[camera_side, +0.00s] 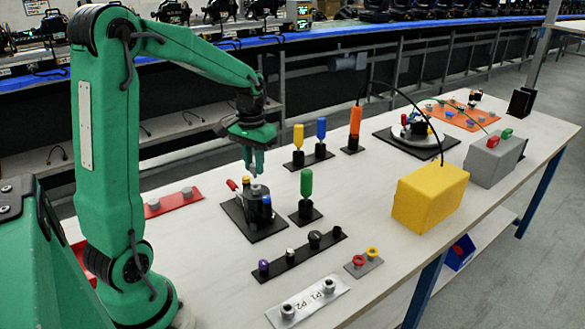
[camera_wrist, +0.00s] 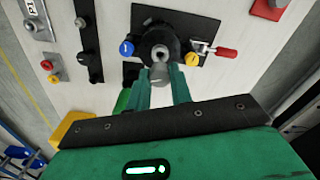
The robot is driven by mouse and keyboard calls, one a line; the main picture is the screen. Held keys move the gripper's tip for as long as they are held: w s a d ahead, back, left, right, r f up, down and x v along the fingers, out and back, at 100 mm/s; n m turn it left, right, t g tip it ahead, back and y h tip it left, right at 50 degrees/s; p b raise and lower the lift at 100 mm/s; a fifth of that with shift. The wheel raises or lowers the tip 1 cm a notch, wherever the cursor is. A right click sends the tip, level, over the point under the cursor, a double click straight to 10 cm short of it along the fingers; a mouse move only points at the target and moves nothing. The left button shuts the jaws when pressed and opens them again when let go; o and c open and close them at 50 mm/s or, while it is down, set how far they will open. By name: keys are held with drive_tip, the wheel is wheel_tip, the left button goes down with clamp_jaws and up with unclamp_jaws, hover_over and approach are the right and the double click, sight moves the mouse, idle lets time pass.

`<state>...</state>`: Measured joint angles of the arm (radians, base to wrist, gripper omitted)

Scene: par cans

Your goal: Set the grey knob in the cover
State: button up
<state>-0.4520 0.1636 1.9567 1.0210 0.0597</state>
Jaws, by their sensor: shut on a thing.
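My gripper (camera_wrist: 164,84) is shut on the grey knob (camera_wrist: 159,75), which shows between its fingers in the wrist view. In the side view my gripper (camera_side: 254,168) points down just above the can fixture (camera_side: 257,193). The cover (camera_wrist: 158,36) looks like a dark round piece with a lighter centre, on a black base plate (camera_side: 238,222). In the wrist view the knob overlaps the cover's near edge; whether they touch I cannot tell. A blue knob (camera_wrist: 127,48), a yellow knob (camera_wrist: 192,60) and a red-handled clamp (camera_wrist: 226,53) surround the cover.
A green-handled tool (camera_side: 306,183) stands close right of the fixture, with yellow (camera_side: 298,137) and blue (camera_side: 321,129) ones behind. A black strip of knobs (camera_side: 300,258) lies in front. A red plate (camera_side: 172,203) lies left. A yellow box (camera_side: 429,197) stands right.

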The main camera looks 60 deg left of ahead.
drive_tip(key=shift+f, duration=1.8)
drive_tip(key=shift+f, duration=0.1)
drive_tip(key=o, duration=0.5)
drive_tip(key=o, duration=0.5)
drive_tip(key=shift+r, duration=3.9)
